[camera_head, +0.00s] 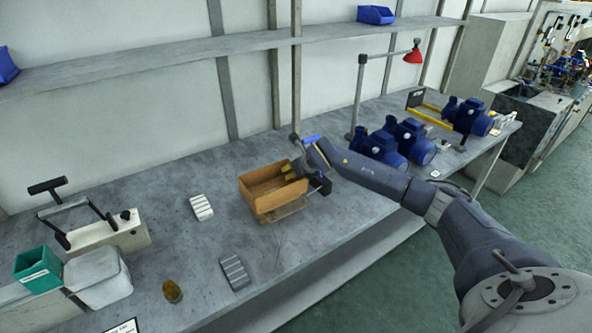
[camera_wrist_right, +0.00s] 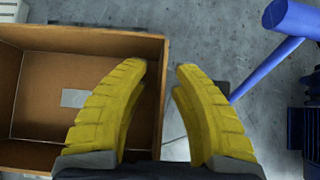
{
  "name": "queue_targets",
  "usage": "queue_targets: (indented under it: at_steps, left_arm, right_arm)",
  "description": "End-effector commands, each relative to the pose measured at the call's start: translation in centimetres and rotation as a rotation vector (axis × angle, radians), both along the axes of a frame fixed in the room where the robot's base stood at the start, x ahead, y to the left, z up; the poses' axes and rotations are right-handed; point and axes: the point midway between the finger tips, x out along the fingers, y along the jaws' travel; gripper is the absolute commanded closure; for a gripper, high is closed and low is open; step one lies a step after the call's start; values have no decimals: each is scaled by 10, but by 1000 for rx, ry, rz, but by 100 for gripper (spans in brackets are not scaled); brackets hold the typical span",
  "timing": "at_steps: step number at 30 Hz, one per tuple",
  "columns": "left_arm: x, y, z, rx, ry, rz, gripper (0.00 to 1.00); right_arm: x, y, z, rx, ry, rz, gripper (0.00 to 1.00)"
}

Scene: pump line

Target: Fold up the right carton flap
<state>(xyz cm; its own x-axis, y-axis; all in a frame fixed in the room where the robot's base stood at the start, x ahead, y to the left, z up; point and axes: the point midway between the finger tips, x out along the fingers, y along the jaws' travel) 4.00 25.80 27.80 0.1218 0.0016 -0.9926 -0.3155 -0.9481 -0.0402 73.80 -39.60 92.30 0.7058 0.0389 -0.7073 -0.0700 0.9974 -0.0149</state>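The open brown carton (camera_head: 258,208) stands on the bench in the middle of the head view. In the right wrist view, the carton (camera_wrist_right: 80,42) fills the left side, with a small grey patch on its floor. My right gripper (camera_head: 292,172) is at the carton's right side. In the right wrist view its yellow fingers (camera_wrist_right: 163,70) are apart, with the carton's right wall edge showing between them. I see no clear grip on it. A thin flap (camera_head: 290,208) sticks out low at the carton's front right. The right flap cannot be made out clearly behind the gripper. My left gripper is out of view.
A blue hammer-like tool (camera_wrist_right: 290,18) lies right of the gripper. Blue pumps (camera_head: 380,146) and a red lamp (camera_head: 413,56) stand farther right. White ribbed blocks (camera_head: 201,207) and a teal bin (camera_head: 37,268) are left.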

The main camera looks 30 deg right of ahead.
Motion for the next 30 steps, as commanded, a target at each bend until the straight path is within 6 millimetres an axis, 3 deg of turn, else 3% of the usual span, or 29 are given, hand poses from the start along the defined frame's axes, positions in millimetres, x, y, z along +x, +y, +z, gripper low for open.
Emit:
queue_targets:
  at_steps: [5,21,30]
  left_arm:
    - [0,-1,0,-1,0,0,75]
    - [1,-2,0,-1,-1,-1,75]
    - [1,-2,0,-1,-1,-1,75]
  right_arm:
    - [-11,-1,12,-1,-2,1,75]
    - [-71,-5,72,-1,-1,0,75]
    - [-84,-5,83,-1,0,1,75]
